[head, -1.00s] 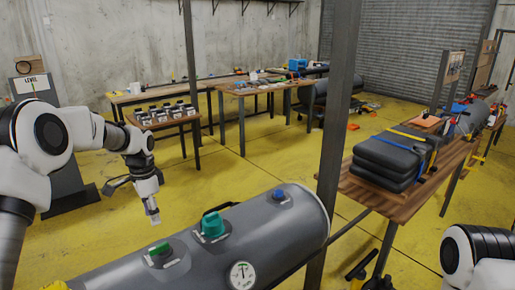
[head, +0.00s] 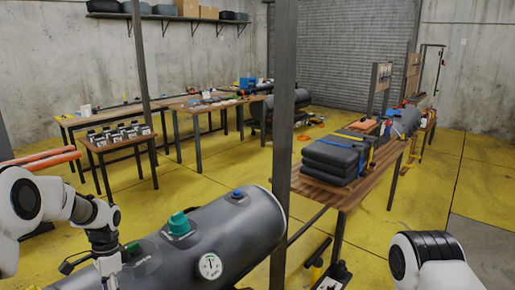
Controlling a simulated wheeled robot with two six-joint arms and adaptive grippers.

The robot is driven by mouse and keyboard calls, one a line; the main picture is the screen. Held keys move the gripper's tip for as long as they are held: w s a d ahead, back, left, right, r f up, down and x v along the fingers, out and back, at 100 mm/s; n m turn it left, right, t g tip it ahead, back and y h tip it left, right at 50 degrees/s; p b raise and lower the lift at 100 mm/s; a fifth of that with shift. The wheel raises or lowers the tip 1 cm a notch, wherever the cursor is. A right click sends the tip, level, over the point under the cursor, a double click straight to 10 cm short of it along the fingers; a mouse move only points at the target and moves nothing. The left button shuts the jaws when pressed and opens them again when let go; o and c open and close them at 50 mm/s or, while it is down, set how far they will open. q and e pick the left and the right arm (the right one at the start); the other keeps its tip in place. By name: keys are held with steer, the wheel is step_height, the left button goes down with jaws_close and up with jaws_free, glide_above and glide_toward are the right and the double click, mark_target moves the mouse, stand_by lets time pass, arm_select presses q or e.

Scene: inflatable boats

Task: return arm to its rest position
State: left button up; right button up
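My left arm (head: 70,208) comes in from the left and bends down over the near end of the grey inflatable tube (head: 240,225). My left gripper (head: 108,272) points down at the lower edge, in front of the tube's green valve (head: 133,250), which it partly hides. Its fingers are too small and cut off to tell open from shut, and I see nothing held. My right arm (head: 432,262) shows only as a white and black link at the lower right; its gripper is out of view.
The tube carries a teal valve (head: 179,224), a blue cap (head: 237,194) and a gauge (head: 209,266). A dark post (head: 284,100) stands behind it. A wooden table (head: 345,195) at right holds stacked black folded boats (head: 335,158). Yellow floor (head: 455,180) is open at right.

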arm_select(q)
steer(key=s+d+f+g+b, duration=0.15)
steer(key=s+d+f, duration=0.25)
steer(key=s+f, duration=0.6)
steer(key=s+d+f+g+b, duration=0.15)
steer(key=s+d+f, duration=0.35)
steer(key=s+f, duration=0.55)
steer(key=s+d+f+n+t, duration=0.15)
steer(key=s+n, duration=0.25)
steer(key=s, duration=0.5)
steer(key=s+d+f+n+t, duration=0.1)
steer(key=s+d+n+t, duration=0.15)
steer(key=s, duration=0.55)
steer(key=w+n, duration=0.1)
steer(key=w+n+t, duration=0.1)
steer(key=w, duration=0.1)
steer(key=w+n, duration=0.1)
steer(key=shift+w+a+f+t, duration=0.2)
steer(key=shift+a+t, duration=0.1)
steer(key=shift+t, duration=0.1)
arm_select(e)
steer(key=f, duration=0.3)
steer(key=shift+s+f, duration=0.15)
steer(key=shift+s, duration=0.25)
